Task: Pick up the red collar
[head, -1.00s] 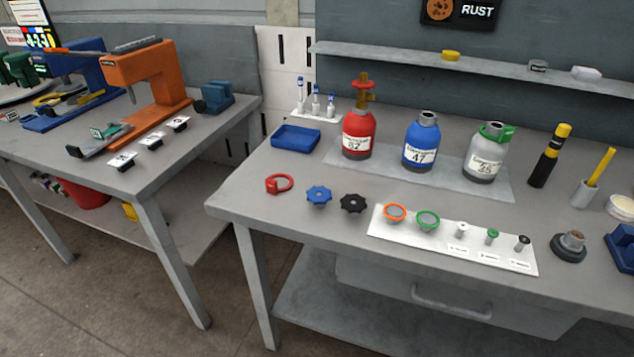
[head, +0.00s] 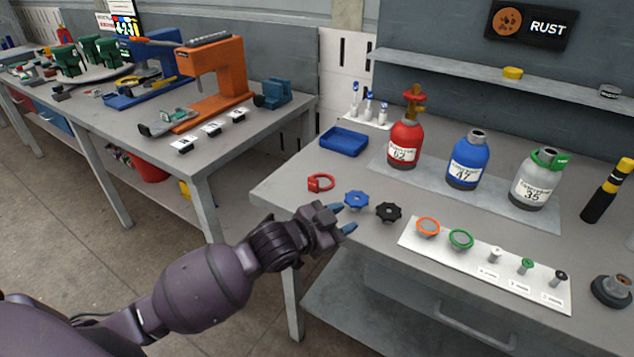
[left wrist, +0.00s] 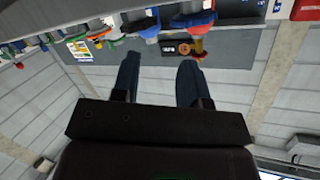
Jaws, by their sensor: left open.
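The red collar (head: 320,183) is a red ring with a small block on its side. It lies on the grey workbench (head: 285,192) near the left end, in front of the blue tray. My left gripper (head: 343,220) is open and empty at the bench's front edge, to the right of the collar and nearer the camera. Its fingers (left wrist: 158,75) also show in the left wrist view, apart, with nothing between them. That view is turned over and I cannot make out the collar in it. My right gripper is not in view.
A blue knob (head: 356,201) and a black knob (head: 388,212) lie close to my left fingertips. A blue tray (head: 344,141) and red (head: 405,143), blue (head: 467,160) and grey (head: 535,187) cylinders stand behind. A white strip (head: 415,240) holds several small parts.

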